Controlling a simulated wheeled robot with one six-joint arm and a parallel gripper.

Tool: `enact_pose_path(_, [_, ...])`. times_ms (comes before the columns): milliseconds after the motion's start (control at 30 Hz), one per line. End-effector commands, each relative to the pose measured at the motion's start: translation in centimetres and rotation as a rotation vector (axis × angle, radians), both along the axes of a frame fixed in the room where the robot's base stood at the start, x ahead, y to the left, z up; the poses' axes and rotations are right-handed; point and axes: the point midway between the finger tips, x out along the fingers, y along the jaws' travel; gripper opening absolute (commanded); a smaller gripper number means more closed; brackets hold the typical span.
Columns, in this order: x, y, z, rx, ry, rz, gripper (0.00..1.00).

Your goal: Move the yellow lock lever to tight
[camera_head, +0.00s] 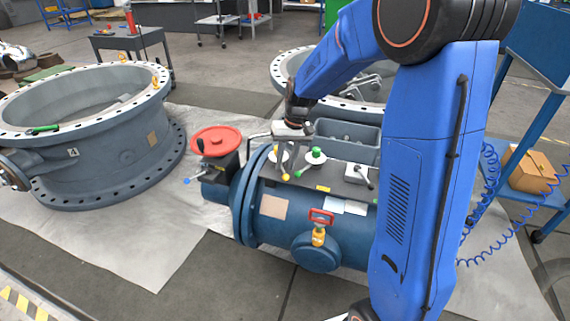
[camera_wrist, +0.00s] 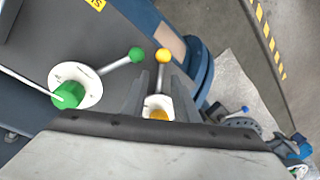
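The yellow lock lever has a yellow ball end (camera_wrist: 163,56) on a thin rod rising from a white round dial (camera_wrist: 154,106) with a yellow hub. In the head view its yellow ball (camera_head: 285,177) hangs at the front edge of the blue valve's top plate. My gripper (camera_wrist: 160,85) is above the dial, with one grey finger on each side of the lever rod and gaps between. It looks open; contact with the lever cannot be seen. In the head view my gripper (camera_head: 292,128) is just above and behind the lever. The dial's markings are mostly hidden.
A green lever (camera_wrist: 136,54) on its own white dial (camera_wrist: 85,88) stands close to the left in the wrist view. The head view shows a red handwheel (camera_head: 217,140), a white-based lever (camera_head: 360,173), a grey bin (camera_head: 345,137) and a large grey valve ring (camera_head: 85,125).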

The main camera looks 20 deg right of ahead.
Motion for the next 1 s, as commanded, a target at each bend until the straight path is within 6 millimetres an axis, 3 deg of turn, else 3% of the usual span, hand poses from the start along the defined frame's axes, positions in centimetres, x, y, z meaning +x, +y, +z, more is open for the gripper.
enact_pose_path(400, [-0.03,0.17,-0.79,0.0,0.0,0.0,0.27])
enact_pose_path(533, [-0.02,0.18,-0.78,0.0,0.0,0.0,0.0])
enact_pose_path(1000, [-0.01,0.16,-0.75,0.0,-0.001,0.0,0.0])
